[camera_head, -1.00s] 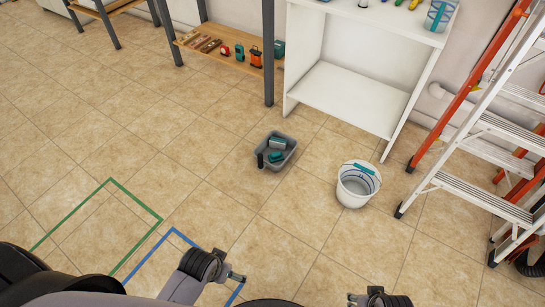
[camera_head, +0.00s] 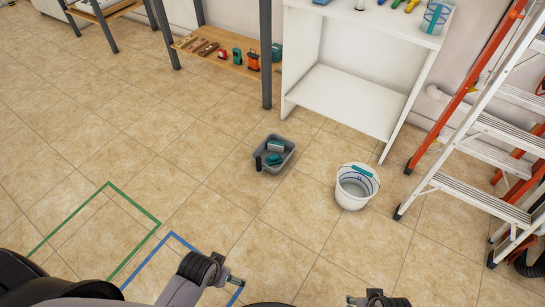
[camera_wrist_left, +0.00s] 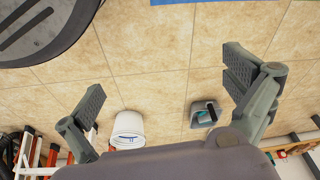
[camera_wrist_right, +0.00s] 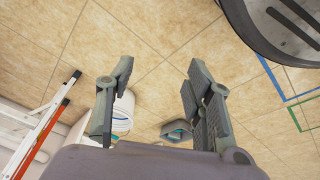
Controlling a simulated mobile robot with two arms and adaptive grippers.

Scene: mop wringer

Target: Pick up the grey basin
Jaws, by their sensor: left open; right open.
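The grey basin (camera_head: 288,158) stands on the tiled floor near the middle of the head view, holding a few teal and dark items. It also shows in the left wrist view (camera_wrist_left: 198,122) and the right wrist view (camera_wrist_right: 165,133). My left gripper (camera_head: 238,281) is low in the head view, well apart from the basin; its fingers (camera_wrist_left: 162,85) are spread and empty. My right gripper (camera_head: 352,300) is at the bottom edge of the head view; its fingers (camera_wrist_right: 155,90) are spread and empty, also away from the basin.
A white bucket (camera_head: 350,193) stands right of the basin. Behind are a white shelf unit (camera_head: 350,97) and a wooden-shelf rack (camera_head: 215,60) with tools. Ladders (camera_head: 475,150) lean at the right. Green (camera_head: 137,200) and blue (camera_head: 188,239) floor outlines lie left. The floor before the basin is clear.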

